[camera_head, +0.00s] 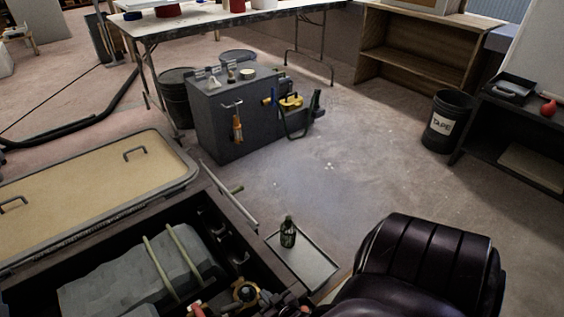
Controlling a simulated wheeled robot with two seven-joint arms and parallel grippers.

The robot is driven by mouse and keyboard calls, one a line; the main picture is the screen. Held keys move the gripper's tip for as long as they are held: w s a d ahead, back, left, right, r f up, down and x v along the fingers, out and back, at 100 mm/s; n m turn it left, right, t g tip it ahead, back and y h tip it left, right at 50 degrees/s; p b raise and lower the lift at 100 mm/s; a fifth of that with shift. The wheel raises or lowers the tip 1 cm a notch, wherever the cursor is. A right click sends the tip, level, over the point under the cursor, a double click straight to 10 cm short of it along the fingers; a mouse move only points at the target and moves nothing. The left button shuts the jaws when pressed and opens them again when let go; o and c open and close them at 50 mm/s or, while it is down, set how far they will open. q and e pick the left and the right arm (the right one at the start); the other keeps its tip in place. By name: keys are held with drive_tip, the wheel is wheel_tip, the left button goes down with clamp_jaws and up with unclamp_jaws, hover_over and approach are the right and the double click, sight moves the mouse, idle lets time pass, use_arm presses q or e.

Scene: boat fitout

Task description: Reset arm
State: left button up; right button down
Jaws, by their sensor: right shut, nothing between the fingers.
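A small dark part at the bottom edge, between the open compartment and the dark seat, seems to be my right gripper (296,303). Only a little of it shows; it is shut, with nothing held. My left gripper is not in view. A dark green bottle (288,232) stands upright on a grey tray (318,268) just above that spot, apart from the gripper.
An open compartment (215,200) with a grey engine-like block (135,280) lies lower left, beside a beige hatch panel (95,180). A dark padded seat (425,262) fills the lower right. A grey tool cabinet (225,115) and a black bucket (449,122) stand beyond. Floor between is clear.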

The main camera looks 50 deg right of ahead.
drive_tip(key=s+f, duration=0.1)
drive_tip(key=s, duration=0.1)
drive_tip(key=s+a+f, duration=0.1)
drive_tip(key=s, duration=0.4)
drive_tip(key=shift+s+a+f, duration=0.25)
drive_tip(key=shift+a+f, duration=0.15)
